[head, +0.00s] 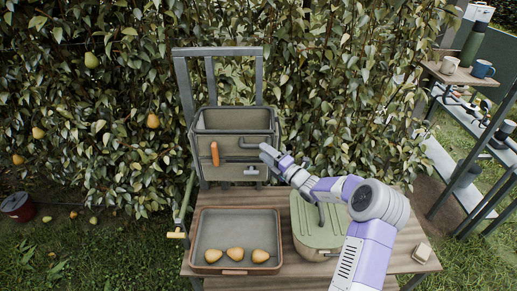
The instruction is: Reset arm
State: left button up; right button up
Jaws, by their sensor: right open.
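My right arm comes in from the lower right and reaches up and left over the table. Its gripper (268,153) is open in front of the right side of an olive-grey upright case (233,120), with no fruit visible in it. I cannot tell whether it touches the case. Three yellow-brown pears lie in the near part of a shallow brown-rimmed tray (237,213) on the wooden table. My left gripper is not in view.
A lidded green container (308,236) stands right of the tray, partly behind my arm. An orange handle (214,153) shows on the case. Pears hang in the left hedge. A shelf with mugs (449,66) stands at right.

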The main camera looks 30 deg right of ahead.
jog(key=shift+v, duration=0.75)
jog(key=s+a+f+n+g+y+b, duration=0.1)
jog(key=s+a+f+n+g+y, duration=0.15)
jog(key=a+f+n+g, duration=0.35)
jog(key=s+a+f+n+g+y, duration=0.1)
jog(key=s+a+f+n+g, duration=0.2)
jog(key=a+f, duration=0.5)
jog(key=s+a+f+n+g+y+b, duration=0.1)
jog(key=s+a+f+n+g, duration=0.15)
jog(key=a+f+n, duration=0.45)
jog(key=s+a+f+n+g+h+b, duration=0.1)
jog(key=s+a+f+n+g, duration=0.1)
jog(key=s+f+n, duration=0.3)
jog(key=s+a+f+n+g+h+b, duration=0.1)
jog(key=s+a+f+n, duration=0.4)
jog(key=s+n, duration=0.6)
jog(key=s+a+f+n+g+h+b, duration=0.1)
jog(key=s+a+f+n+g+h, duration=0.2)
jog(key=s+f+n, duration=0.4)
jog(key=s+a+n+g, duration=0.1)
jog(key=n, duration=0.7)
jog(key=shift+f, duration=0.25)
